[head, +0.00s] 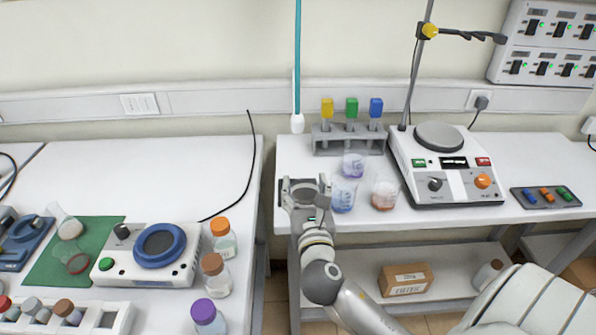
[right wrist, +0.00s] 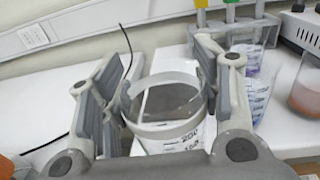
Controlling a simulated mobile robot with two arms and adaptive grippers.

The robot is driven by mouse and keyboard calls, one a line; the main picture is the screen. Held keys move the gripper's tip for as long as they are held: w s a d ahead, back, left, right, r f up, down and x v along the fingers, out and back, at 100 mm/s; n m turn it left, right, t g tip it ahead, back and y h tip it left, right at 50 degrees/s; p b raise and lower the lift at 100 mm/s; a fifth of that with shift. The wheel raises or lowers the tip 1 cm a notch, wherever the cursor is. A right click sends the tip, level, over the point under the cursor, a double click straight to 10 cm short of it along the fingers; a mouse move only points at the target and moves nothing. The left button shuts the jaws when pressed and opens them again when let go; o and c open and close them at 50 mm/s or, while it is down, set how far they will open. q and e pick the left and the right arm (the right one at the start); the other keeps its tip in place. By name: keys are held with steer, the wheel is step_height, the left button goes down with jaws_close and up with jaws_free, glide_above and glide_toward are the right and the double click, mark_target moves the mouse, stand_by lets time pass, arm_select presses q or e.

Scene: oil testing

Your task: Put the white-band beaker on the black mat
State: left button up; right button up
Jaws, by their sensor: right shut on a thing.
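My right gripper (head: 306,187) is over the left front part of the right-hand table. In the right wrist view, its two fingers (right wrist: 163,72) are shut on a clear beaker with a pale band (right wrist: 166,131) around it and printed volume marks. The beaker looks empty and roughly upright. In the head view the gripper mostly hides it. A dark patch, seemingly the black mat (head: 283,194), shows around the gripper; a dark area is also seen through the beaker in the wrist view. I cannot tell whether the beaker touches it. My left gripper is not in view.
Right of the gripper stand a blue-liquid beaker (head: 343,195), a purple one (head: 354,166) and an orange-brown one (head: 385,193). Behind are a tube rack (head: 348,141) and a hotplate stirrer (head: 446,187). A gap separates this table from the left one (head: 170,180).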

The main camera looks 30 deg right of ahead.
steer(key=w+d+f, duration=0.1)
steer(key=w+d, duration=0.1)
steer(key=w, duration=0.2)
steer(key=w+d+f, duration=0.1)
steer(key=w, duration=0.3)
steer(key=w+d+f+p, duration=0.1)
steer(key=w+d, duration=0.1)
steer(key=w, duration=0.2)
steer(key=shift+d+f, duration=0.3)
steer(key=shift+d, duration=0.05)
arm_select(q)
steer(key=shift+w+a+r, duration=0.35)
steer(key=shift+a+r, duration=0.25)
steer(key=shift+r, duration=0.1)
arm_select(e)
steer(key=shift+s+f, duration=0.1)
steer(key=shift+f, duration=0.05)
steer(key=o, duration=1.1)
steer(key=shift+c, duration=0.2)
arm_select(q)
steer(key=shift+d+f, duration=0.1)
